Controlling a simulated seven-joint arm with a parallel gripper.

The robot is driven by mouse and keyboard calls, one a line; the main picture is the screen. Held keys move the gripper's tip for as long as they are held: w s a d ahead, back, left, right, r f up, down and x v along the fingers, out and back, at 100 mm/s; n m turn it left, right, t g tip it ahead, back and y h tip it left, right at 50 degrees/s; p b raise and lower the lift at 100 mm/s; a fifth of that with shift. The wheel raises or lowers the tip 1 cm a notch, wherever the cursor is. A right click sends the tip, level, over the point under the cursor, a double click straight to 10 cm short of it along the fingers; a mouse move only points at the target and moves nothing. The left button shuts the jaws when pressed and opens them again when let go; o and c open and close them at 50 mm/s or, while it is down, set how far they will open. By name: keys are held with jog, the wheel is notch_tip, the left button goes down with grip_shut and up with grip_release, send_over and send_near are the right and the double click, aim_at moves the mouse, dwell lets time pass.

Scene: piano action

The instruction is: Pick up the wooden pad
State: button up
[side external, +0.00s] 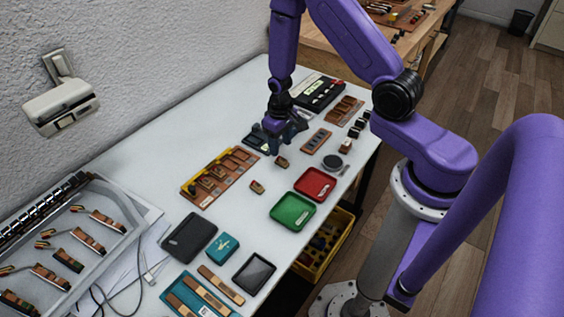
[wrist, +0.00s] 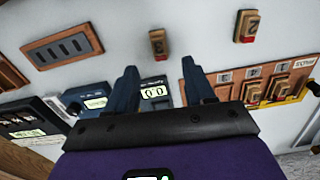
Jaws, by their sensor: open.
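Two small wooden pads with reddish ends lie on the white table. One pad (side external: 282,162) is just in front of my gripper (side external: 274,150) in the side view. In the wrist view this pad (wrist: 157,44) appears just beyond the open fingertips, roughly centred between them. My gripper (wrist: 160,72) is open and empty, apart from both pads. Its height above the table is hard to tell.
A wooden tray of numbered pieces (side external: 190,190) lies left of the gripper. A slotted wooden block (side external: 316,141), a red tray (side external: 315,184) and a green tray (side external: 292,211) lie to the right and front. A dark device with a display (wrist: 154,88) is beneath the gripper.

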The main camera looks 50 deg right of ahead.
aim_at(282, 159)
jog(key=shift+s+f, duration=0.2)
jog(key=shift+f, duration=0.8)
jog(key=shift+s+f, duration=0.15)
jog(key=shift+f, duration=1.55)
grip_shut()
